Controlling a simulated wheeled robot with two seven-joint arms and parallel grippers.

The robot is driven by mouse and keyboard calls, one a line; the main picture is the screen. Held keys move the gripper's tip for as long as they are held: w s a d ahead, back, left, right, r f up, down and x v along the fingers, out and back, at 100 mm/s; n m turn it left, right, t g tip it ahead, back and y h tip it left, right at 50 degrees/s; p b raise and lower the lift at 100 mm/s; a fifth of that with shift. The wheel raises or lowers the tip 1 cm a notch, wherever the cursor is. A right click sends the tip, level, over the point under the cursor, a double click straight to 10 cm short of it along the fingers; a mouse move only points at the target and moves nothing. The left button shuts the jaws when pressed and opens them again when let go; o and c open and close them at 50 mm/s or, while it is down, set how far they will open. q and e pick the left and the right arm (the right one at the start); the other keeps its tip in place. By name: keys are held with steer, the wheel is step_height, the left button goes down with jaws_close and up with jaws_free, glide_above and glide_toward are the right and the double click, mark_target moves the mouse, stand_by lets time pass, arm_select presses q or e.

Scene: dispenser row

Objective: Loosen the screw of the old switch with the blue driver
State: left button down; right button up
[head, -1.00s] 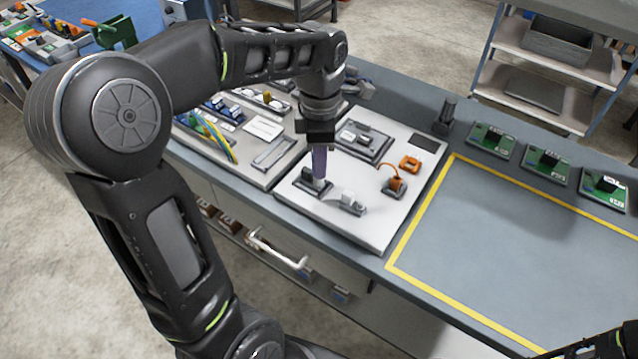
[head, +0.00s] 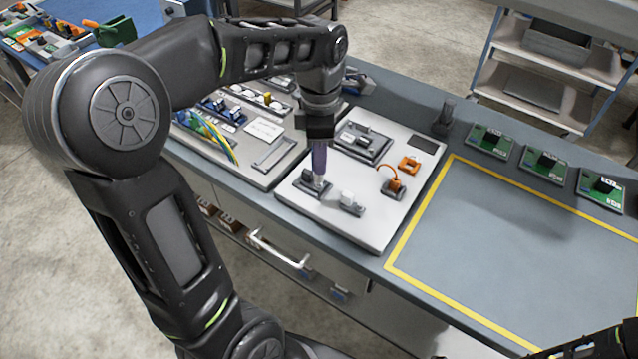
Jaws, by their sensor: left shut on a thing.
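My left gripper (head: 319,138) is shut on the upright blue driver, whose handle looks purple-blue (head: 319,158). The driver points straight down over the light grey panel (head: 372,228). Its lower end is at the old switch (head: 311,188), a dark-based switch at the panel's front left. The screw is too small to make out. I cannot tell whether the driver tip touches it. My right gripper is not in view; only a dark part of my right arm shows at the bottom right corner.
A white-topped switch (head: 350,203) sits just right of the old one. An orange-wired part (head: 393,186) and a grey block (head: 362,143) are also on the panel. Green boards (head: 543,160) line the right back. The yellow-framed area (head: 520,250) is clear.

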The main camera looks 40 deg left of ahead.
arm_select(q)
steer(key=m+p, duration=0.1)
steer(key=m, duration=0.5)
steer(key=shift+r+m, duration=0.15)
steer(key=shift+m, duration=0.25)
steer(key=m, duration=0.5)
steer(key=shift+m+p, duration=0.35)
steer(key=shift+m, duration=0.75)
steer(key=m, duration=0.3)
steer(key=shift+s, duration=0.1)
steer(key=m+p, duration=0.1)
steer(key=m, duration=0.4)
steer(key=shift+m, duration=1)
